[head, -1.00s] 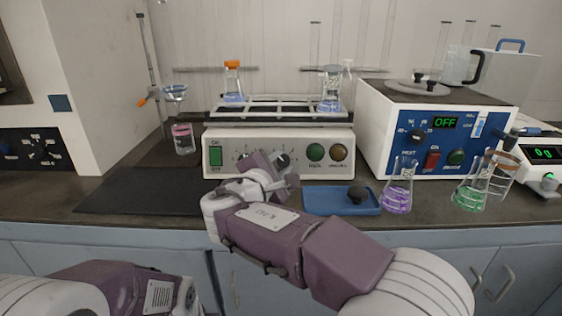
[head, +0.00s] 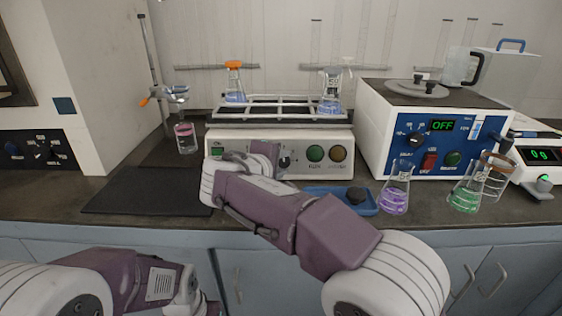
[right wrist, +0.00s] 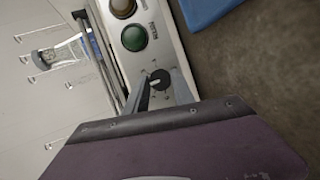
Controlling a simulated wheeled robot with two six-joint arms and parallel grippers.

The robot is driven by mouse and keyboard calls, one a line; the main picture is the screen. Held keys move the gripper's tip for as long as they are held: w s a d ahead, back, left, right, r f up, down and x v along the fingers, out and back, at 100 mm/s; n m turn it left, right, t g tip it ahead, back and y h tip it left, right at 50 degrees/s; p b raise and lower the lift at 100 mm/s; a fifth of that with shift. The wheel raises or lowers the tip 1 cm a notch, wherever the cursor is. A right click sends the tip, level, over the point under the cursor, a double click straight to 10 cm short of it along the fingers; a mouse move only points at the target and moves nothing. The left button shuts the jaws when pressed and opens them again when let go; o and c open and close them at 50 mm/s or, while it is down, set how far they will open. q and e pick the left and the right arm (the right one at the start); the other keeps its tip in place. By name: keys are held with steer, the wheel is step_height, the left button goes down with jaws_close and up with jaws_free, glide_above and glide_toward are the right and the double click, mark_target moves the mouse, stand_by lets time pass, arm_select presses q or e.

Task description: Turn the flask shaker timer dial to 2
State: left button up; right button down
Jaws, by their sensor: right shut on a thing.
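The flask shaker (head: 225,138) is the cream box at the middle back of the bench. Its front panel has a green switch, dark dials and two round buttons. My right gripper (right wrist: 158,76) is at the panel, with its fingers on either side of the black timer dial (right wrist: 158,81), shut on it. The dial's pale pointer mark shows between the fingers, but the scale numbers are too small to read. In the head view the dial (head: 284,161) shows just right of my gripper, and my wrist covers the panel's left part. My left gripper is out of view below; only its arm shows.
Flasks stand on the shaker's rack (head: 270,103). A blue tray (head: 320,200) lies in front of the shaker. A blue-fronted hot bath (head: 395,150) and flasks with purple (head: 394,200) and green (head: 465,198) liquid stand right. A dark mat (head: 140,195) is left.

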steer(key=shift+f, duration=0.15)
stand_by(0.3)
steer(key=c, duration=1.1)
jaws_free()
steer(key=shift+o, duration=0.2)
steer(key=shift+s+a+r, duration=0.1)
steer(key=shift+s+r, duration=0.1)
steer(key=shift+r, duration=0.05)
steer(key=p+v, duration=0.3)
steer(key=v, duration=0.5)
steer(key=shift+s, duration=0.25)
